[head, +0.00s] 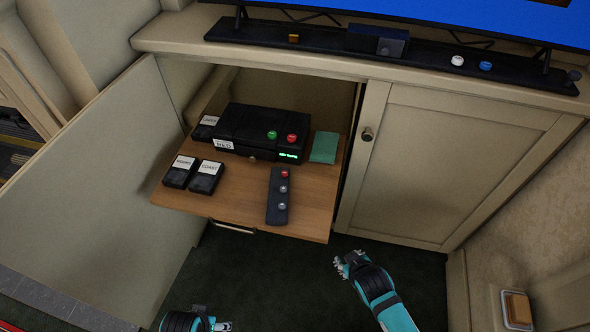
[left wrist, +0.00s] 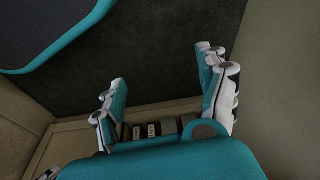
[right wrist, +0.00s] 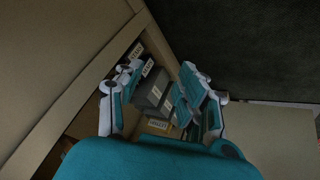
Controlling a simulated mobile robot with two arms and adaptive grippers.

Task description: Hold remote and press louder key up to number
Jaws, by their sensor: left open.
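The remote (head: 278,197) is a slim dark handset with one red key and two grey keys in a column. It lies on the wooden pull-out shelf (head: 237,211), near the front edge. My left gripper (head: 205,322) is low at the bottom edge of the head view, in front of the shelf. It is open and empty in the left wrist view (left wrist: 160,68). My right gripper (head: 345,263) is in front of and right of the shelf, apart from the remote. Its fingers are spread with nothing held in the right wrist view (right wrist: 162,72). The blue television screen (head: 480,14) is mostly cut off; no number shows.
A black box (head: 255,128) with green and red buttons and a lit green display stands on the shelf. Labelled black cases (head: 207,177) lie left, a green item (head: 324,147) right. A closed cabinet door (head: 440,170) is at right; an open door (head: 95,195) at left.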

